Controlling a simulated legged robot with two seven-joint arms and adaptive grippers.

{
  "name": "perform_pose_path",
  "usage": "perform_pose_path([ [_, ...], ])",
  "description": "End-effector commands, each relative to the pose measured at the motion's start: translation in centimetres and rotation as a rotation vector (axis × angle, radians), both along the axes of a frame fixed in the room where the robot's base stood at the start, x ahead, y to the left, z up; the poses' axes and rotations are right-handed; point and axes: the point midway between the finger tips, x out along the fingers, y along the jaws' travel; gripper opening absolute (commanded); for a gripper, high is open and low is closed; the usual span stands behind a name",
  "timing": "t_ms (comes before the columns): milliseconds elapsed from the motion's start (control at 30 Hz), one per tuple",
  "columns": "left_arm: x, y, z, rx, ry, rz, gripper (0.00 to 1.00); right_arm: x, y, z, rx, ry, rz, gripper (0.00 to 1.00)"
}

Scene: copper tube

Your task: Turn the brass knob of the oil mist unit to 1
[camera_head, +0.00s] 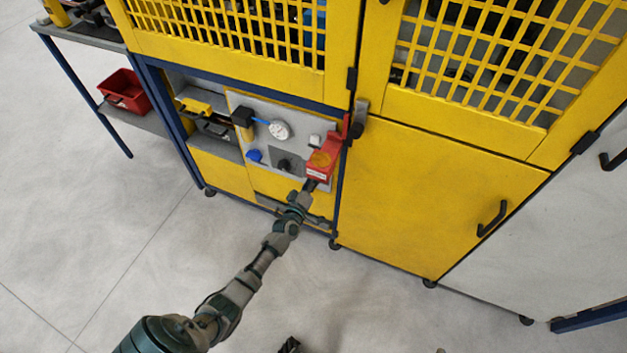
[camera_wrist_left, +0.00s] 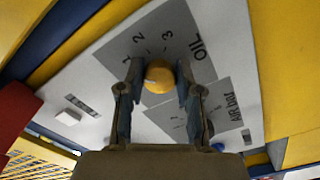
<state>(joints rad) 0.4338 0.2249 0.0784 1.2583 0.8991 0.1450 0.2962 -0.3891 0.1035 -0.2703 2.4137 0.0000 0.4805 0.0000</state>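The brass knob (camera_wrist_left: 159,76) shows in the left wrist view as a rounded golden knob on a dark plate marked 1, 2, 3 and OIL (camera_wrist_left: 200,48). My left gripper (camera_wrist_left: 159,82) has one finger on each side of the knob, with a narrow gap showing on both sides. Which number the knob points to cannot be read. In the head view my left gripper (camera_head: 312,185) is at the lower right of the grey panel (camera_head: 262,108), and I cannot make out the knob there. A dark part at the bottom edge (camera_head: 290,345) may be my right gripper.
The panel also bears a white round gauge (camera_head: 280,130) and a blue knob (camera_head: 254,155). A second plate marked AIR bar (camera_wrist_left: 205,110) is close by. Yellow doors (camera_head: 430,185) stand right.

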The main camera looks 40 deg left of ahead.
Motion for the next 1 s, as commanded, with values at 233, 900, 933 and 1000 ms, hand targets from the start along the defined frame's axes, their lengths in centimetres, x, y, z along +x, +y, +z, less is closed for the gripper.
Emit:
perform_pose_path([
  [233, -0.1, 0.2, -0.1, 0.001, 0.002, 0.003, 0.60, 0.0, 0.0, -0.1, -0.001, 0.002, 0.000, 0.40],
  [900, -8.9, -1.8, -0.4, 0.000, 0.004, 0.004, 0.60, -0.1, 0.0, 0.0, -0.002, 0.000, -0.001, 0.40],
  [933, -9.4, -1.9, -0.3, 0.000, 0.004, 0.005, 0.60, -0.1, 0.0, 0.0, -0.001, 0.000, -0.001, 0.40],
  [1000, -10.4, -2.2, -0.4, 0.000, 0.005, 0.004, 0.60, -0.1, 0.0, 0.0, -0.001, 0.000, -0.001, 0.40],
])
